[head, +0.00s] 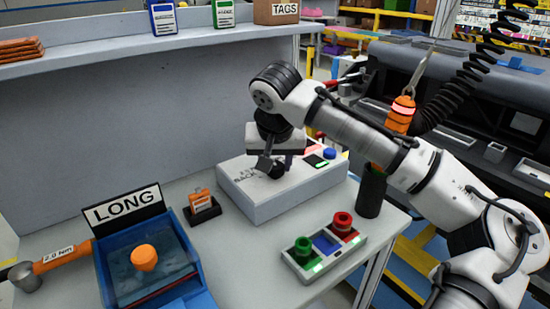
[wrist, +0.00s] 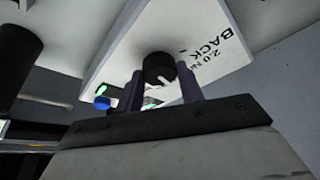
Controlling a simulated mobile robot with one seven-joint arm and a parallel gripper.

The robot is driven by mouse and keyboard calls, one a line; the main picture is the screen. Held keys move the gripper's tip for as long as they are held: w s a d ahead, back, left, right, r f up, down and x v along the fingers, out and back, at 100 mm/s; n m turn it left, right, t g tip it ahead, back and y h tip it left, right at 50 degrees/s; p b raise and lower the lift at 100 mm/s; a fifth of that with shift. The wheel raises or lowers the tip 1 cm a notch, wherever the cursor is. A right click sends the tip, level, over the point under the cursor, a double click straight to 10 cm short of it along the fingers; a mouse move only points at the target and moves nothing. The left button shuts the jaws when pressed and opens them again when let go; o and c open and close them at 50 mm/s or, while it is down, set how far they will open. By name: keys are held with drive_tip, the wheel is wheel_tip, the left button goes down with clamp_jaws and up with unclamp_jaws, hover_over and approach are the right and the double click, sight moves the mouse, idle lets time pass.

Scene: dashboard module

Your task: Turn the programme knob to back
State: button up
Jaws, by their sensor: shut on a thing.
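The programme knob (wrist: 157,66) is black and round with a white pointer mark. It sits on the white box (head: 310,190), which carries the printed word BACK. In the wrist view the BACK label (wrist: 213,46) is right of the knob, and the pointer mark slants toward the lower right, not clearly at the label. My gripper (wrist: 162,76) is shut on the knob, one finger on each side. In the head view my gripper (head: 272,167) reaches down onto the box top and partly hides the knob and the lettering.
The box also has a small green-lit display (head: 316,160) and a blue button (head: 329,153). A button panel (head: 324,263) stands in front, a black cylinder (head: 371,192) to the right. A small orange item (head: 200,199) and a blue LONG bin (head: 196,273) are left.

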drive_tip(key=n+y+p, duration=0.1)
drive_tip(key=n+p, duration=0.1)
drive_tip(key=n, duration=0.1)
drive_tip(key=shift+r+y, duration=0.1)
drive_tip(key=shift+y, duration=0.2)
drive_tip(key=n+y+p, duration=0.1)
drive_tip(key=n+p, duration=0.2)
drive_tip(key=n, duration=0.1)
drive_tip(key=shift+w+d+g, duration=0.1)
drive_tip(key=shift+d+g, duration=0.05)
drive_tip(key=shift+g, duration=0.25)
drive_tip(key=n+g+y+p, duration=0.1)
drive_tip(key=n+p, duration=0.1)
drive_tip(key=n, duration=0.2)
drive_tip(key=shift+d, duration=0.1)
drive_tip(key=shift+w+n+g+y+p, duration=0.15)
drive_tip(key=shift+n+g+y+p, duration=0.35)
drive_tip(key=shift+n+p, duration=0.8)
drive_tip(key=shift+n, duration=0.5)
drive_tip(key=o, duration=1)
drive_tip(key=b+v, duration=0.1)
drive_tip(key=v, duration=1.2)
drive_tip(key=shift+w+r, duration=0.1)
drive_tip(key=shift+r, duration=0.3)
